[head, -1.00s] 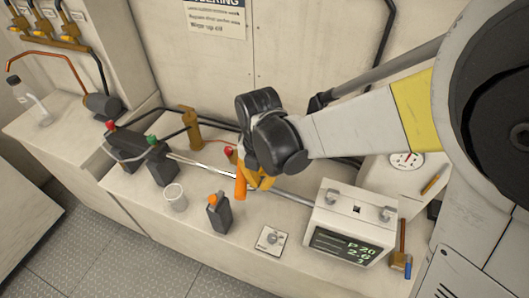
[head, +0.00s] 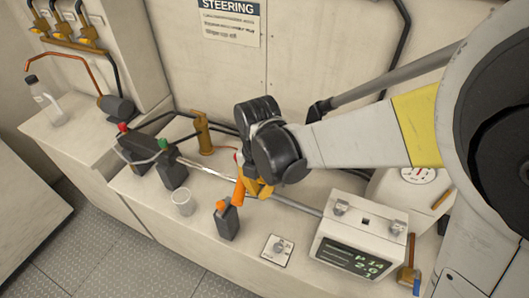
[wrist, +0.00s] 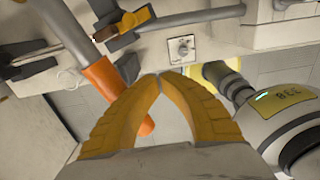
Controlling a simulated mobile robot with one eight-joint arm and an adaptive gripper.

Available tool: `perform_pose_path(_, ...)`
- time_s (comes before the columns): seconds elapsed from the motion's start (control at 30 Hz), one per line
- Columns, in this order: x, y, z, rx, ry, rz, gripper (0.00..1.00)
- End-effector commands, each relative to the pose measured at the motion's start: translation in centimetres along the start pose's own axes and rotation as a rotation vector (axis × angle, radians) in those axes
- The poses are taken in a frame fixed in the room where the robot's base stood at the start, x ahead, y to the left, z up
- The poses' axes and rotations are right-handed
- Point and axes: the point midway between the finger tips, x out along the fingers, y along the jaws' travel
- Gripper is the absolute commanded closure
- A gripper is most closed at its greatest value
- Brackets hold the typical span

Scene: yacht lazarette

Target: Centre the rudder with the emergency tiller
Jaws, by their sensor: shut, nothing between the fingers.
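The emergency tiller shows an orange grip (head: 239,190) in the head view, just left of my gripper (head: 262,188). In the wrist view its grey bar (wrist: 62,28) runs down from the upper left to the orange grip (wrist: 104,78). My gripper (wrist: 160,78) has its yellow fingers shut, tips together and empty. The grip passes behind the left finger; I cannot tell whether they touch. The display box (head: 375,222) reads about P 14 on its top line. The tiller's fitting is not clear in the head view.
A small switch plate (head: 277,249) lies in front. A white round-dial unit (head: 417,177) is at the right. Black boxes (head: 172,172) stand at the left.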

Motion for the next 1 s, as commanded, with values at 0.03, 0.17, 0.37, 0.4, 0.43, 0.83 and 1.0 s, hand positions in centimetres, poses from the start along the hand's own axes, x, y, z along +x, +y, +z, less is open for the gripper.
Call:
perform_pose_path(0.03, 0.0, 0.1, -0.1, -0.001, 0.0, 0.0, 1.0)
perform_pose_path(0.17, 0.0, 0.5, -0.2, -0.002, 0.0, 0.0, 1.0)
perform_pose_path(0.37, 0.0, 1.3, -0.5, -0.001, 0.0, 0.0, 1.0)
perform_pose_path(0.4, 0.0, 1.4, -0.6, -0.001, 0.0, 0.0, 1.0)
perform_pose_path(0.43, 0.0, 1.5, -0.6, -0.001, 0.0, 0.0, 1.0)
perform_pose_path(0.83, 0.0, 2.9, -1.1, -0.001, 0.0, 0.0, 1.0)
perform_pose_path(1.0, 0.0, 2.9, -1.1, 0.0, 0.0, 0.0, 1.0)
